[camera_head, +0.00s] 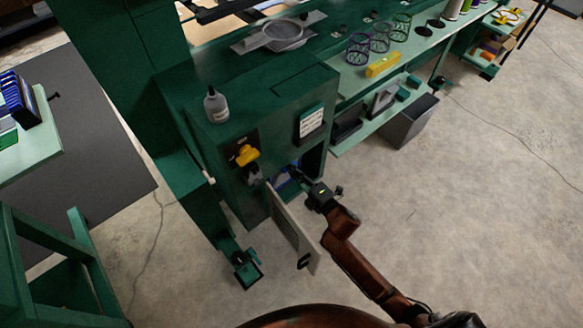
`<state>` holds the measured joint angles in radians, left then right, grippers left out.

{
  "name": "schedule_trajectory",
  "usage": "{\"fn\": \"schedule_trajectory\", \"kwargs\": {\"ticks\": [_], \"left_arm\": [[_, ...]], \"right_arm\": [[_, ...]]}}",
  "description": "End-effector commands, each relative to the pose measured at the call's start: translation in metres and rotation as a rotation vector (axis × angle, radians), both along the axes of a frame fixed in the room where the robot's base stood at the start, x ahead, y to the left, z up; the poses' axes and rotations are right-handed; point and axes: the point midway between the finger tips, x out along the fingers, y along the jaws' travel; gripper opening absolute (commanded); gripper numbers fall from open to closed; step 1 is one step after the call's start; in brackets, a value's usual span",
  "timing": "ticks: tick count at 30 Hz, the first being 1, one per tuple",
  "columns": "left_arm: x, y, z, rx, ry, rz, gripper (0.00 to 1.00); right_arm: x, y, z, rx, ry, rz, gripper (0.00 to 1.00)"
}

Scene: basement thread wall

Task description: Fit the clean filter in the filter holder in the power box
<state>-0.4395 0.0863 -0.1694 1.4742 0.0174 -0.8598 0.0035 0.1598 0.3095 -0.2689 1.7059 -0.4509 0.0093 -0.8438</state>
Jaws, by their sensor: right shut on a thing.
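The power box (255,205) is the low front part of the green machine, under the yellow switch. Its pale door (292,230) stands open towards me. My right gripper (299,177) reaches into the opening beside the door. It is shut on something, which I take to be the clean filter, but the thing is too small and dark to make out. A bluish patch (283,182) shows inside the dark opening. I cannot make out the filter holder. My left gripper is not in view.
A white bottle (216,105) stands on the machine top. A grey bin (409,122) stands at right. A green-and-black pedal (246,269) is on the floor.

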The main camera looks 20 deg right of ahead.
Motion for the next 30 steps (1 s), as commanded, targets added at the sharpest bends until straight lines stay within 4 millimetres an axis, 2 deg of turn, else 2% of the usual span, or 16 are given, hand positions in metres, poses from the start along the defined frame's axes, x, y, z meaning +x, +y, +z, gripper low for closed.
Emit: {"fn": "schedule_trajectory", "kwargs": {"ticks": [30], "left_arm": [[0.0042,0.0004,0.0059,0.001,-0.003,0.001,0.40]], "right_arm": [[-0.0006,-0.0006,-0.0020,-0.001,-0.001,-0.001,0.00]]}}
